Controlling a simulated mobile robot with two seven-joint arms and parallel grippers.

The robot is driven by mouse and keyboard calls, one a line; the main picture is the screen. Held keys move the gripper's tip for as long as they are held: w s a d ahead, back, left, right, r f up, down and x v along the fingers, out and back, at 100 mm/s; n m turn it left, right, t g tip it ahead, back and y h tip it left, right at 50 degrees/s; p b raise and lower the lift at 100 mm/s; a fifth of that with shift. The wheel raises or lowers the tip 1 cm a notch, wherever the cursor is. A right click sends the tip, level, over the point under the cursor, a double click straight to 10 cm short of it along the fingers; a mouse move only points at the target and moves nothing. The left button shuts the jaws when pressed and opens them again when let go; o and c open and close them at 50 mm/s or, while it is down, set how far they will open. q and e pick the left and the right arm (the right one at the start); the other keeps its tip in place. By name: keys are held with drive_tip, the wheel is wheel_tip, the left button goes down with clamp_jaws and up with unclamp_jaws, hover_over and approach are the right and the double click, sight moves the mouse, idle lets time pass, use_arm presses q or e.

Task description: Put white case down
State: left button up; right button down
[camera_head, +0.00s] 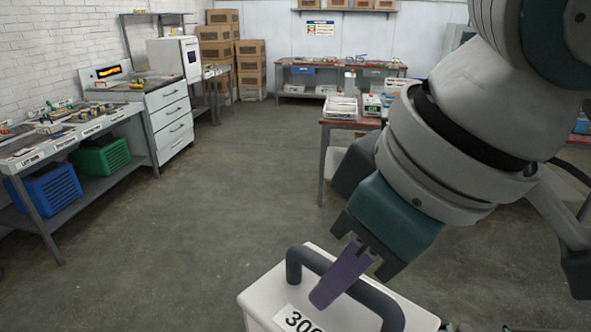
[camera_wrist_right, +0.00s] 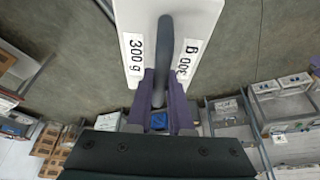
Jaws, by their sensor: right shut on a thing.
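The white case (camera_head: 262,301) is at the bottom of the head view, with a dark grey handle on top and a label starting "300". My right gripper (camera_head: 328,291), with purple fingers, is shut on the case's handle. In the right wrist view the white case (camera_wrist_right: 205,18) shows labels reading "300 g", and the right gripper's fingers (camera_wrist_right: 160,82) lie on either side of the handle. The case's underside is out of view, so I cannot tell whether it touches anything below. My left gripper is not in view.
A workbench (camera_head: 62,138) with a blue crate (camera_head: 48,190) and a green crate (camera_head: 100,157) stands at the left. A red-topped table (camera_head: 340,122) with trays stands behind my right arm. Cardboard boxes (camera_head: 250,68) are stacked at the back. The middle floor is clear.

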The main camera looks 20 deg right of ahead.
drive_tip(key=a+f+n+y+b, duration=0.1)
drive_tip(key=a+f+n+b, duration=0.1)
drive_tip(key=f+b, duration=1.4)
drive_tip(key=a+f+n+g+y+b, duration=0.1)
drive_tip(key=f+n+b, duration=0.3)
drive_tip(key=f+b, duration=1.2)
wheel_tip(320, 180, down, 16)
drive_tip(key=shift+w+a+f+n+b, duration=0.1)
drive_tip(key=shift+w+a+n+b, duration=0.25)
drive_tip(key=shift+a, duration=0.25)
drive_tip(key=shift+f, duration=0.15)
drive_tip(key=c, duration=0.8)
unclamp_jaws()
